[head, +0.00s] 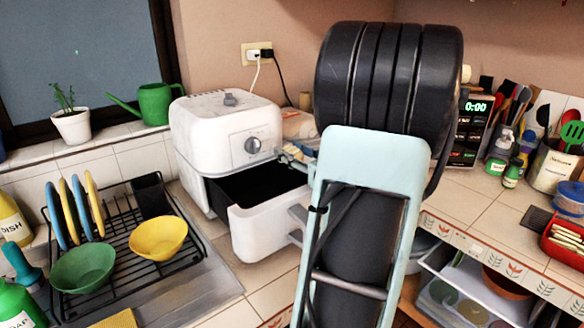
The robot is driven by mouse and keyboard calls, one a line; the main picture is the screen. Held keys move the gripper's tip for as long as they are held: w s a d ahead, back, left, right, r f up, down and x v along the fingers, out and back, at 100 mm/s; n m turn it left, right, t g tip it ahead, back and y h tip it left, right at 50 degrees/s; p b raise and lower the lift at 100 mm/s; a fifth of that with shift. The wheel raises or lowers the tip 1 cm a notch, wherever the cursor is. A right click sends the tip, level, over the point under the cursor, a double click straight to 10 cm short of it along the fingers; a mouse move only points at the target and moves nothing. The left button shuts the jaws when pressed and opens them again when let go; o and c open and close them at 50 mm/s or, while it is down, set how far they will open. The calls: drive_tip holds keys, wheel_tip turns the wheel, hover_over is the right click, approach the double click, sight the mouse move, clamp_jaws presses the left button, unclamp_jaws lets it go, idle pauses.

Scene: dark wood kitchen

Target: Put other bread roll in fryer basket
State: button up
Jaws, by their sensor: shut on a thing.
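The white air fryer (226,135) stands on the counter against the back wall. Its fryer basket (262,222) is pulled out toward the front right, and its dark inside (255,187) is open at the top. I see no roll in the part that shows. My gripper (296,153) is at the right rim of the basket, mostly hidden behind my own arm. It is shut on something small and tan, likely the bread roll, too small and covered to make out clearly. A pale bag-like thing (298,124) lies behind it.
A black dish rack (130,255) with a green bowl (84,268), a yellow bowl (158,237) and upright plates stands at left. Bottles, utensils and a lit clock display (478,106) line the right counter. A strip of tiled counter (272,285) before the basket is clear.

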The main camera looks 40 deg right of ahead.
drive_tip(key=shift+f+b, duration=0.65)
drive_tip(key=shift+f, duration=0.8)
drive_tip(key=shift+f+b, duration=0.55)
drive_tip(key=shift+f, duration=0.1)
drive_tip(key=o, duration=1.1)
drive_tip(key=shift+o, duration=0.2)
drive_tip(key=shift+r, duration=0.1)
drive_tip(key=shift+s+r+p, duration=0.2)
drive_tip(key=shift+r+p, duration=0.65)
drive_tip(key=s+a, duration=0.1)
drive_tip(key=s, duration=1)
drive_tip(key=shift+s+a, duration=0.15)
drive_tip(key=shift+s, duration=0.2)
